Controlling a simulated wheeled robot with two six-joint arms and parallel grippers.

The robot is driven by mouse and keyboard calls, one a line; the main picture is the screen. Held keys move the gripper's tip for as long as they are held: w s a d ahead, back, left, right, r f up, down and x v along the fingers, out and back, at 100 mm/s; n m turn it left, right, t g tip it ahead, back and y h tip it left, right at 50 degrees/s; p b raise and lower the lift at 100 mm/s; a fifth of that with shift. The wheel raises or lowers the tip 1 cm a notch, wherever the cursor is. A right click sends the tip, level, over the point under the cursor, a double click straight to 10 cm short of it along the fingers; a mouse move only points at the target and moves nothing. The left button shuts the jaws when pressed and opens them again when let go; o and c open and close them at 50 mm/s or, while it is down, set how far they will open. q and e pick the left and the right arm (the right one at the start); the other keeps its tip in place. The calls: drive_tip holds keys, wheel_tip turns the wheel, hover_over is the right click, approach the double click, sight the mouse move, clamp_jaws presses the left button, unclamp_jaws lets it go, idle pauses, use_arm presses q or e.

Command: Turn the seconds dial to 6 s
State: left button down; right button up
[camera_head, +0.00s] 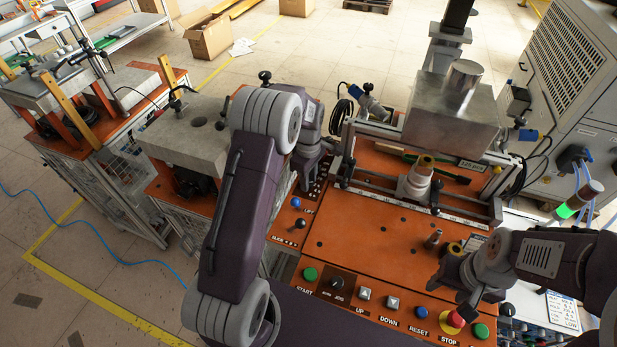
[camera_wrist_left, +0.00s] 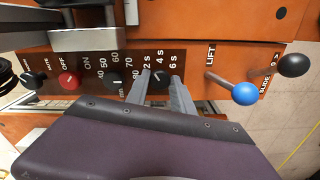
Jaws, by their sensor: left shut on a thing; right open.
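The seconds dial (camera_wrist_left: 160,76) is a small black knob on the orange panel, with the labels 2 s, 4 s and 6 s printed beside it in the left wrist view. My left gripper (camera_wrist_left: 162,84) is shut on it, one finger on each side. The fingers partly cover the dial, and I cannot tell exactly which label its pointer faces. In the head view my left gripper (camera_head: 312,180) is at the machine's left edge, and my arm hides the dial. My right gripper (camera_head: 462,283) is open above the front right of the orange table.
Other knobs, one red (camera_wrist_left: 69,80) and one black (camera_wrist_left: 117,82), sit left of the dial. The blue lift lever (camera_wrist_left: 244,93) and black slide lever (camera_wrist_left: 293,65) stand to its right. A front row holds the green START button (camera_head: 310,274) and the red STOP button (camera_head: 455,319).

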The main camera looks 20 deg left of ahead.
use_arm(q)
drive_tip(key=m+p, duration=0.1)
drive_tip(key=m, duration=0.2)
drive_tip(key=shift+r+m, duration=0.15)
drive_tip(key=shift+m, duration=0.25)
drive_tip(key=m+p, duration=0.1)
drive_tip(key=m, duration=0.2)
drive_tip(key=shift+m+p, duration=0.3)
drive_tip(key=m+p, duration=0.1)
drive_tip(key=m, duration=0.3)
drive_tip(key=shift+w+m+p, duration=0.1)
drive_tip(key=shift+m+p, duration=0.2)
drive_tip(key=shift+m, duration=1.6)
drive_tip(key=c, duration=1.1)
unclamp_jaws()
